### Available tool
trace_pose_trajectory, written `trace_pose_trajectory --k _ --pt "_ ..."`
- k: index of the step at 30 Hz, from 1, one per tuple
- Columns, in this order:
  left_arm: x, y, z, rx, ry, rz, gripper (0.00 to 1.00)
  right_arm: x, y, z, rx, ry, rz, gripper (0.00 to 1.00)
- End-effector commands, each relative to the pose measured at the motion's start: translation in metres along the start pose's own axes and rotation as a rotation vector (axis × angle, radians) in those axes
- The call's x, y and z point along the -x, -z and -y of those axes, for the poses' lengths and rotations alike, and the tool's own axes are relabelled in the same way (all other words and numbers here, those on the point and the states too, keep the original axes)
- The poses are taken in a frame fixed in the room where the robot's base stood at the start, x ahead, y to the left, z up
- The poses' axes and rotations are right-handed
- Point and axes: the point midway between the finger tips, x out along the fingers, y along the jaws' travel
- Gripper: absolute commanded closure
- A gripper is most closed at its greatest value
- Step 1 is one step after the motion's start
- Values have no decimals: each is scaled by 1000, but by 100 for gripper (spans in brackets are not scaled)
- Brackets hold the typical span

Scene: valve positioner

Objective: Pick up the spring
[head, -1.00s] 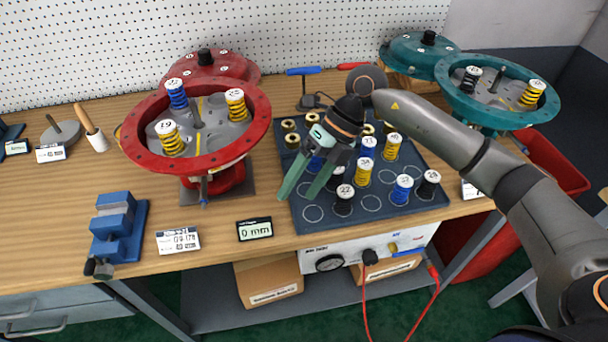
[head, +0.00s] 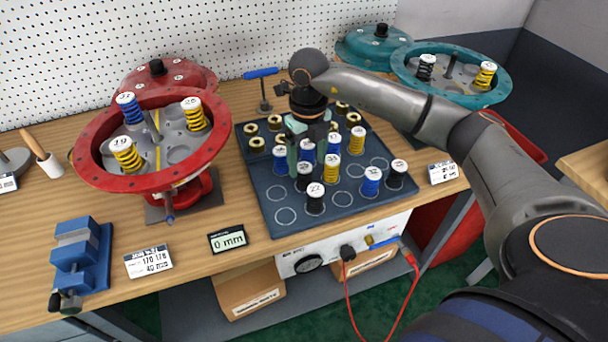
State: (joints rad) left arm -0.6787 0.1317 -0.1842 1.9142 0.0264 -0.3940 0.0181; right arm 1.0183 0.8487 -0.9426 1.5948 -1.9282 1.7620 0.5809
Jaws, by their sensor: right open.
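Several springs with white numbered caps stand on the dark tray (head: 270,192). Close by stand a second blue spring (head: 333,145), a yellow spring (head: 330,170) and a black spring (head: 304,178). Another blue spring (head: 371,183) stands at the front right. Which spring the task means is not shown. My left gripper is not in view.
The red housing (head: 88,165) at left holds a blue and two yellow springs. The teal housing (head: 495,97) at back right holds a black and a yellow one. A blue vise (head: 82,255) and a 0 mm display (head: 227,239) are in front. Brass rings (head: 274,122) line the tray's back.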

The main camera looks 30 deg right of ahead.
Motion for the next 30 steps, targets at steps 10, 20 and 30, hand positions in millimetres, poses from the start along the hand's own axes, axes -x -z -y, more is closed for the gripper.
trace_pose_trajectory --k 10,20,30 --pt "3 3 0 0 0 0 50 -45 -7 -4 1 -1 -2 21" --pt "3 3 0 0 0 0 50 -47 -7 -4 1 -1 0 30" --pt "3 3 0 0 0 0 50 -46 -7 -4 1 -1 0 68"
